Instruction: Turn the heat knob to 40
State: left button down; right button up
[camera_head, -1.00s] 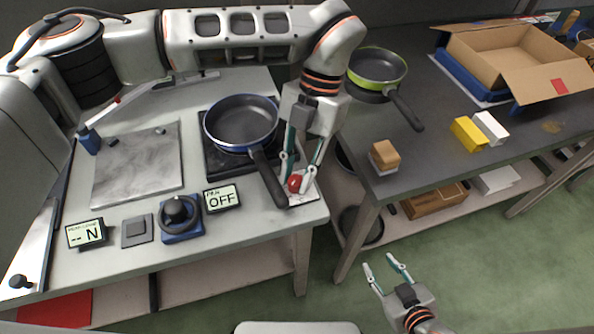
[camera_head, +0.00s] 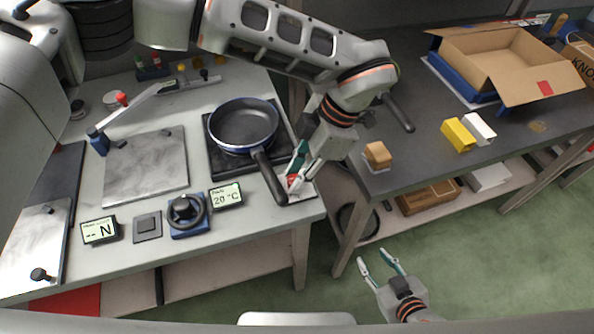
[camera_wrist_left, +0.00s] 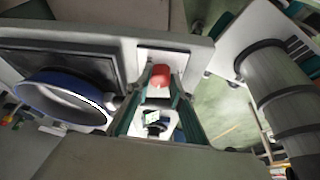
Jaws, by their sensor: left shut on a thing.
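The red heat knob (camera_head: 292,181) sits on a white plate at the table's front right corner, beside the stove. It also shows in the left wrist view (camera_wrist_left: 160,76), between my fingers. My left gripper (camera_head: 298,173) reaches down and is shut on the knob; its fingers partly hide it in the head view. The stove display (camera_head: 226,196) reads 20 °C. My right gripper (camera_head: 380,264) is open and empty, over the floor in front of the tables.
A blue-rimmed pan (camera_head: 244,124) stands on the black stove, its handle passing close left of my left gripper. A black dial on a blue base (camera_head: 187,222) and a force display (camera_head: 99,231) stand left. A wooden block (camera_head: 377,153) lies on the dark table.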

pick_arm(q)
jog(key=shift+r+m+t, duration=0.15)
jog(key=shift+m+t, duration=0.15)
jog(key=shift+m, duration=0.4)
jog(key=c, duration=2)
grip_release()
jog(key=shift+c, duration=0.2)
